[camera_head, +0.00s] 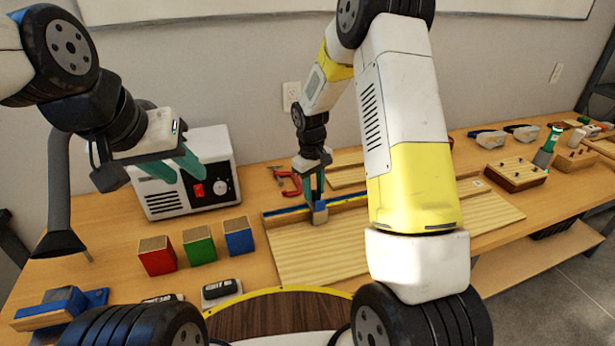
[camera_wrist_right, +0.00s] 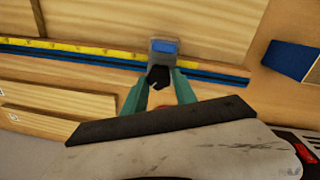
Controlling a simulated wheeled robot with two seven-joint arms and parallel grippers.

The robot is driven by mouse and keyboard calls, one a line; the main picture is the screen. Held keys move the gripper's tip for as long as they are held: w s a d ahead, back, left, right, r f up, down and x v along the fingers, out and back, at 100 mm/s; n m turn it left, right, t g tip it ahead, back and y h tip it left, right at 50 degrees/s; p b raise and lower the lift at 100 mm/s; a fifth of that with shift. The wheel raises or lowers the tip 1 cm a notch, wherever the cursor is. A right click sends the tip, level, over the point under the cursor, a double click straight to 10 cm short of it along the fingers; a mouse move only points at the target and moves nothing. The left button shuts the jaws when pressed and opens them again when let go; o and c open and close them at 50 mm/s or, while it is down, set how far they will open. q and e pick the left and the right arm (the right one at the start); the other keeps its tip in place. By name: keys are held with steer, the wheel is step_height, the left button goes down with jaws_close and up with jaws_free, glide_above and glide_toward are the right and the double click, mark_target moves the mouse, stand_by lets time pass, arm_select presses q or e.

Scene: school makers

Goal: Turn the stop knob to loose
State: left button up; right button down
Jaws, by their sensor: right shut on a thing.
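The grey stop block (camera_head: 320,215) with a blue face sits on the blue rail with a yellow scale, over the wooden board. In the right wrist view the stop block (camera_wrist_right: 164,48) shows its dark knob (camera_wrist_right: 158,76) on the near side. My right gripper (camera_head: 314,190) is shut on the knob; its green fingers stand on either side of it in the wrist view (camera_wrist_right: 160,84). The fingers hide the knob in the head view. I cannot tell which way the knob is turned. My left gripper (camera_head: 188,178) is open and empty, in front of the white box-shaped machine.
The white machine (camera_head: 165,203) has a red switch and a dial. Red (camera_head: 157,260), green (camera_head: 199,250) and blue (camera_head: 238,240) blocks stand left of the board (camera_head: 300,262). Red clamps (camera_head: 285,182) lie behind the rail. Drilled wooden blocks (camera_head: 515,174) stand far right.

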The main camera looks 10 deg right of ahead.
mark_target(313, 194)
steer(key=shift+n, duration=1.2)
steer(key=c, duration=1)
jaws_free()
steer(key=shift+s+a+r, duration=0.1)
steer(key=shift+a+r, duration=0.05)
steer(key=shift+r, duration=1.8)
steer(key=shift+s+a+r, duration=0.1)
steer(key=shift+r, duration=1.85)
